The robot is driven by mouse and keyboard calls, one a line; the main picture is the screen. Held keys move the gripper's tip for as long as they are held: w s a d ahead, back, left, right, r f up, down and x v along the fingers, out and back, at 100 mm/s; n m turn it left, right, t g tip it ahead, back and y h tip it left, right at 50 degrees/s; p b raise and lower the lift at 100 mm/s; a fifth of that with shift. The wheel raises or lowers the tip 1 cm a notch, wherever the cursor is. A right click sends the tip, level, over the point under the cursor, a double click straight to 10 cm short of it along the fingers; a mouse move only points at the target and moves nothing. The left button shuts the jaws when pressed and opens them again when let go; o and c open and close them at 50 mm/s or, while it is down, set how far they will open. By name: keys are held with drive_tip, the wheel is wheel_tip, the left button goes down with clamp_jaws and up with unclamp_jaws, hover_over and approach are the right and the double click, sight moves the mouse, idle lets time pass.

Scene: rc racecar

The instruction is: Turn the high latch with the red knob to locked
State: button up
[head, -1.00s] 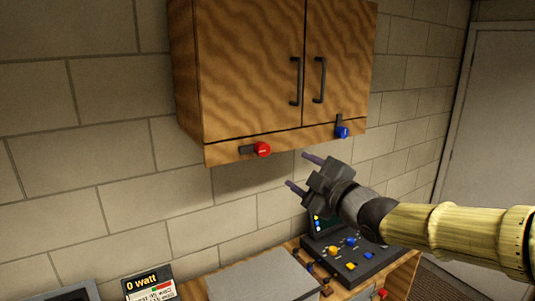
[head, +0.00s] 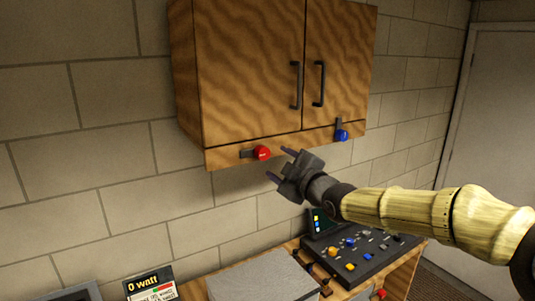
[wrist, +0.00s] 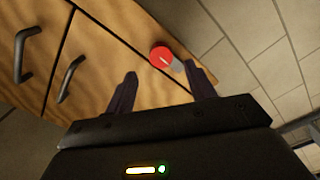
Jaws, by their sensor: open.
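The latch with the red knob (head: 262,153) is on the lower rail of the wooden wall cabinet (head: 250,70), left of centre. The red knob also shows in the wrist view (wrist: 161,56), just beyond and between my fingertips. My gripper (head: 280,163) is open and empty, just right of and slightly below the knob in the head view. The fingers appear apart from the knob.
A second latch with a blue knob (head: 342,135) is at the rail's right, its lever pointing up. Below are a grey box (head: 262,277), a control panel (head: 360,255) with coloured knobs, and a "0 watt" display (head: 150,288). Open air lies below the cabinet.

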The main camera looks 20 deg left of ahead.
sight(266, 155)
drive_tip(key=p+x, duration=0.3)
drive_tip(key=x, duration=0.3)
drive_tip(key=shift+r, duration=0.1)
drive_tip(key=shift+w+a, duration=0.2)
drive_tip(key=shift+a, duration=0.05)
drive_tip(key=c, duration=1)
